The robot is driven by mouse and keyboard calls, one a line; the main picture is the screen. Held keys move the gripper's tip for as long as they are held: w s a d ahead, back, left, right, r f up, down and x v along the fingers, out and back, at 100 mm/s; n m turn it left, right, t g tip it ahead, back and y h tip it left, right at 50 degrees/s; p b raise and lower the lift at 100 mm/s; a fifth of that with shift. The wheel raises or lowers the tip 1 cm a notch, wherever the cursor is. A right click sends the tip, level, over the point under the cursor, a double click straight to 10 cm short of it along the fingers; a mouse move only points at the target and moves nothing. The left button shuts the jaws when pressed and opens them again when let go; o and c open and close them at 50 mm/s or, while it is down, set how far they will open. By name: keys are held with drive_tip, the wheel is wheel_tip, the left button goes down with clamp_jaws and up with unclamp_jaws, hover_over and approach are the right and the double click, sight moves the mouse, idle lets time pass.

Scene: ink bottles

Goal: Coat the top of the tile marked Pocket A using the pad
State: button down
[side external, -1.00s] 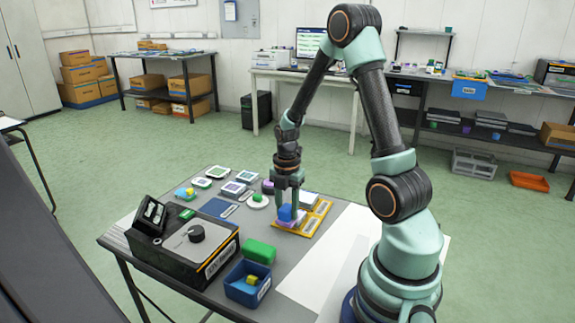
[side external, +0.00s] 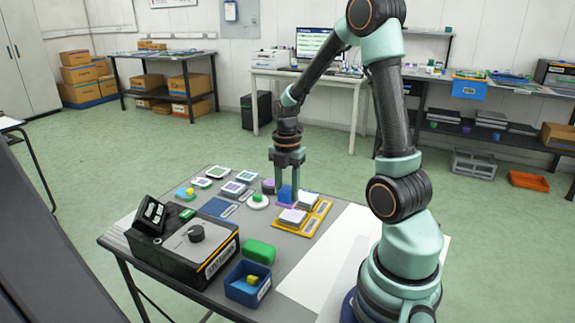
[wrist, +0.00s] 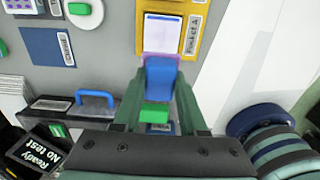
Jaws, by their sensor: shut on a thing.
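My gripper (side external: 289,198) is shut on the pad (side external: 285,192), a blue block with a pinkish-purple underside. In the wrist view the pad (wrist: 160,76) sits between the fingers, at the near edge of the yellow tray (wrist: 209,22). A tile (wrist: 162,34) with a pale, whitish-lilac top and a blue strip at its far end lies in the tray beside a label (wrist: 194,33) that reads Pocket A. The pad overlaps the tile's near end in this view; whether they touch is hidden. In the side view two pale tiles show in the tray, one nearer (side external: 293,215).
A black instrument (side external: 185,245), a blue bin (side external: 247,283) and a green block (side external: 259,251) stand at the table's front. A blue mat (side external: 219,207) and several small tiles lie to the left. White sheet (side external: 335,250) covers the table's right part, otherwise clear.

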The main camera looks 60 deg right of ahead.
sight(287, 202)
drive_tip(key=shift+r, duration=0.1)
drive_tip(key=shift+r, duration=1.45)
drive_tip(key=shift+f, duration=0.1)
drive_tip(key=shift+f, duration=3.45)
drive_tip(key=shift+f, duration=1)
drive_tip(key=shift+d, duration=0.1)
drive_tip(key=shift+d, duration=3.3)
